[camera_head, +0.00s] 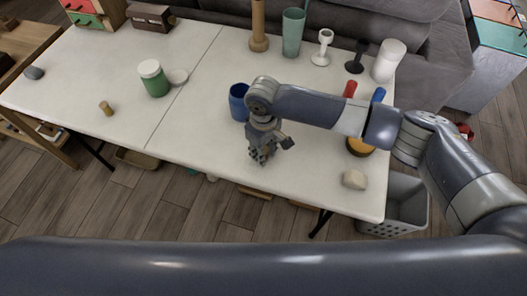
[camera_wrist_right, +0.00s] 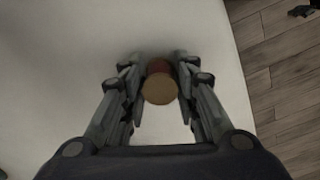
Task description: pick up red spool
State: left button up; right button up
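The spool shows in the right wrist view as a round tan end (camera_wrist_right: 159,90) with a dark red part (camera_wrist_right: 158,66) beyond it. My right gripper (camera_wrist_right: 159,68) points down at the white table, with one finger on each side of the spool. Small gaps seem to show between the fingers and the spool, so the gripper looks open around it. In the head view my right gripper (camera_head: 261,157) is low over the table's front middle and hides the spool. My left gripper is not in view.
A blue cup (camera_head: 238,103) stands just behind my right gripper. A beige block (camera_head: 354,179) lies to the right near the front edge. A green jar (camera_head: 153,80) and a small tan cork-like piece (camera_head: 106,108) are to the left. The table (camera_head: 190,135) is clear left of the gripper.

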jog(key=shift+c, duration=0.5)
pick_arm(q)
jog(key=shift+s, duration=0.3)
